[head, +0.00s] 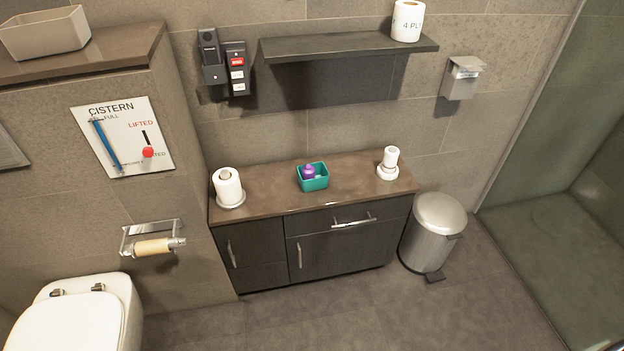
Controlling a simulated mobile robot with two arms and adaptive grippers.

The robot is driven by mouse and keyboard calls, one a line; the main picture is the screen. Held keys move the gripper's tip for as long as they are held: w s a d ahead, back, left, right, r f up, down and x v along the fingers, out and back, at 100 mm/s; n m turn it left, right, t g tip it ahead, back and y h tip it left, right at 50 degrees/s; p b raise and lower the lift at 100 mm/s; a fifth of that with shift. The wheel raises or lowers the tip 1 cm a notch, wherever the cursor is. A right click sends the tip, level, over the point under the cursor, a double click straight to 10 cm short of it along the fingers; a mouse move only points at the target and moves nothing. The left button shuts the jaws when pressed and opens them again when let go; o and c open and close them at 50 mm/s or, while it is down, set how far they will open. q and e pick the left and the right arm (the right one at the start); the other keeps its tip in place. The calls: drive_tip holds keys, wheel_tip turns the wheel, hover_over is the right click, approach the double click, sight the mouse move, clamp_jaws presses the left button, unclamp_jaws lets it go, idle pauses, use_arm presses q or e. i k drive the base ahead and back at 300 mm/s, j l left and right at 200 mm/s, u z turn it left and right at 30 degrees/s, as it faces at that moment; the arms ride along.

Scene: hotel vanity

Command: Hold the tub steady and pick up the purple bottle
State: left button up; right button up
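A small teal tub (314,184) stands on the brown top of the vanity cabinet, near its middle. The purple bottle (308,171) is inside the tub, with its top showing above the rim. Something small and pale lies beside it in the tub, too small to make out. The tub's walls hide the lower part of the bottle. Neither of my grippers shows in the head view.
On the vanity top (270,190), a paper roll on a holder (229,188) stands left of the tub and a white bottle-like item (388,163) right. A shelf (345,45) hangs above. A metal bin (432,232) stands right of the cabinet; a toilet (75,318) is front left.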

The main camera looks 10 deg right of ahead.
sight(308, 170)
drive_tip(key=i+l+u, duration=0.1)
drive_tip(key=i+l, duration=0.25)
drive_tip(key=l, duration=0.3)
drive_tip(key=i+l+u, duration=0.25)
drive_tip(key=i+l, duration=0.15)
drive_tip(key=l, duration=0.25)
drive_tip(key=i+l+u, duration=0.1)
drive_tip(key=l, duration=0.3)
drive_tip(key=i+l, duration=0.15)
drive_tip(key=l, duration=0.2)
drive_tip(key=i+u, duration=0.05)
